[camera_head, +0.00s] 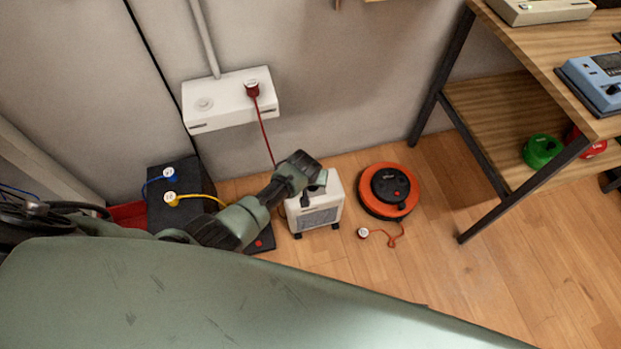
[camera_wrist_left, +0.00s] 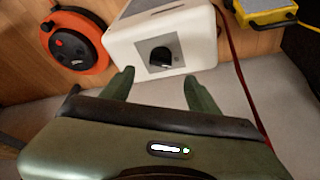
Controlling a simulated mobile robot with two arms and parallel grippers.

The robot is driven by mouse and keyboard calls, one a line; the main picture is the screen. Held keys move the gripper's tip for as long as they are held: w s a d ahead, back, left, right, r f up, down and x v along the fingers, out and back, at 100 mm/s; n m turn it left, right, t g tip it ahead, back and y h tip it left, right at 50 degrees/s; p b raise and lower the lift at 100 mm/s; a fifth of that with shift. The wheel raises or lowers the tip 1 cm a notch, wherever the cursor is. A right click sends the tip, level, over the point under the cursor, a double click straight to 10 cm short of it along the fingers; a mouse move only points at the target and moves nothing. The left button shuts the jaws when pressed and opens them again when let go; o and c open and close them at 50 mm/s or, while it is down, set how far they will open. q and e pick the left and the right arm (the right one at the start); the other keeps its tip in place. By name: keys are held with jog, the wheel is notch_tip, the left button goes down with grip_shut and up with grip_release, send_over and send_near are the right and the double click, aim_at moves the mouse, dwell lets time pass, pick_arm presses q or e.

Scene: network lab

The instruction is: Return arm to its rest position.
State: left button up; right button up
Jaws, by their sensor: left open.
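My left arm (camera_head: 245,212) reaches in from the left in the head view, with my left gripper (camera_head: 316,184) over the white box-shaped unit (camera_head: 318,216) on the floor. In the left wrist view, the two green fingers of my left gripper (camera_wrist_left: 159,76) are spread apart with nothing between them. Beyond the fingertips is the white unit (camera_wrist_left: 203,30), whose grey panel bears a black knob (camera_wrist_left: 160,57). Whether the fingertips touch the unit is unclear. The gripper partly hides the unit's top in the head view. My right gripper is not in view.
An orange cable reel (camera_head: 405,207) lies right of the unit. A white wall box (camera_head: 225,101) holds a red plug (camera_head: 252,90) whose cable hangs behind my gripper. A black box (camera_head: 160,210) stands left. A wooden shelf table (camera_head: 500,105) stands right. Floor between reel and table is clear.

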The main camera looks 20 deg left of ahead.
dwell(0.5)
pick_arm(q)
jog(key=s+a+f+m+g+p, duration=0.1)
jog(key=s+p, duration=0.7)
jog(key=s, duration=1.5)
jog(key=s+a+f+m+g+p, duration=0.2)
jog(key=s+a+p, duration=0.3)
jog(key=s, duration=1.9)
jog(key=f+p, duration=0.1)
jog(key=p, duration=0.2)
jog(key=shift+a+f+m+h, duration=0.15)
jog(key=shift+f+m+h, duration=0.15)
jog(key=shift+m, duration=0.1)
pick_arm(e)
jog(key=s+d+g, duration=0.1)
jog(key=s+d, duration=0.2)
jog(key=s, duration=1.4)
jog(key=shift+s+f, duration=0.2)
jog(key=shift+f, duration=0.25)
